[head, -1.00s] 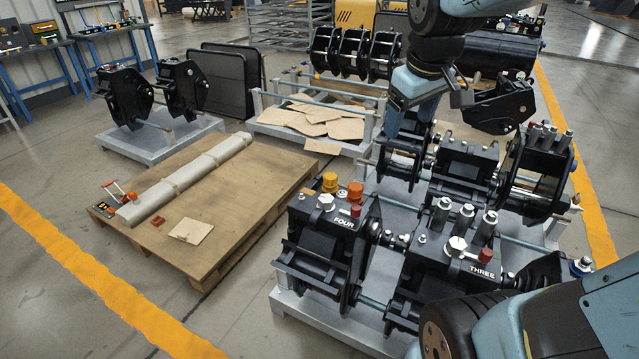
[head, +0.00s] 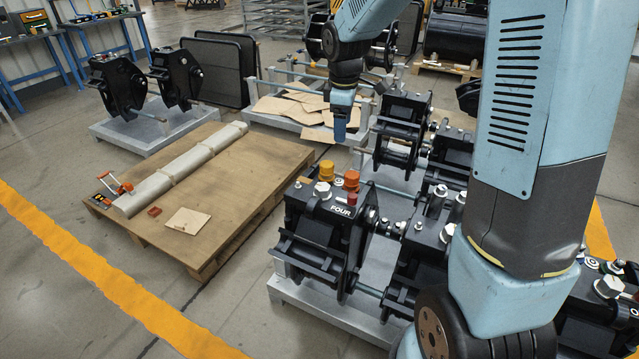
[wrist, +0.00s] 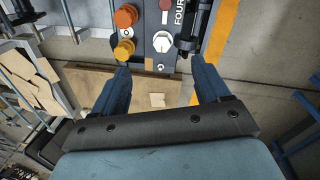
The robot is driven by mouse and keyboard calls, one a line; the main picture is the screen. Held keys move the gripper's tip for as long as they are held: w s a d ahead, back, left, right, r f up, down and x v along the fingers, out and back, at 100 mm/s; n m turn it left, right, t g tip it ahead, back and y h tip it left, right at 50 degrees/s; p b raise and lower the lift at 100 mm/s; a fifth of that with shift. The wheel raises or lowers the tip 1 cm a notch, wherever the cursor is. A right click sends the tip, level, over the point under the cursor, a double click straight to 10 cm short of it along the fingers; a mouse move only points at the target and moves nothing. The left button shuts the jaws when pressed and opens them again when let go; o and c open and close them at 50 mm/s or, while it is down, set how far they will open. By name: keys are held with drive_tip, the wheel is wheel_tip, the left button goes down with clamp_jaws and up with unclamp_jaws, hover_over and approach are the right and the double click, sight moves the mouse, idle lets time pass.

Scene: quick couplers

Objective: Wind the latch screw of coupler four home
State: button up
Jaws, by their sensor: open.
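Coupler four (head: 318,240) is a black block with a white FOUR label, on the grey rack at the front. A silver hex-headed screw (head: 322,189) stands on its top, beside a yellow cap, an orange cap and a small red cap. In the wrist view this hex head (wrist: 162,42) lies just beyond the fingertips, roughly centred between them. My gripper (head: 340,134) hangs above and behind coupler four in the head view, pointing down. Its two blue fingers (wrist: 161,67) are apart with nothing between them. The screw's threads are hidden.
The yellow cap (head: 327,171) and orange cap (head: 351,180) stand close to the screw. Coupler three is largely hidden by my arm. A wooden pallet (head: 235,190) with a wrapped beam lies left. Cardboard sheets (head: 290,108) lie behind.

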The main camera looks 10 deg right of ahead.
sight(322, 186)
drive_tip(key=w+a+f+n, duration=0.1)
drive_tip(key=f, duration=0.6)
drive_tip(key=w+a+f+n, duration=0.1)
drive_tip(key=w+a+f, duration=0.1)
drive_tip(key=f, duration=0.6)
drive_tip(key=w+a+f+n+g, duration=0.1)
drive_tip(key=w+f, duration=0.1)
drive_tip(key=f, duration=0.6)
drive_tip(key=shift+a+f+n, duration=0.15)
drive_tip(key=shift+a+n, duration=0.05)
drive_tip(key=shift+n, duration=0.2)
drive_tip(key=shift+w, duration=0.1)
drive_tip(key=c, duration=1)
drive_tip(key=shift+a, duration=0.2)
drive_tip(key=shift+c, duration=0.2)
drive_tip(key=shift+d, duration=0.1)
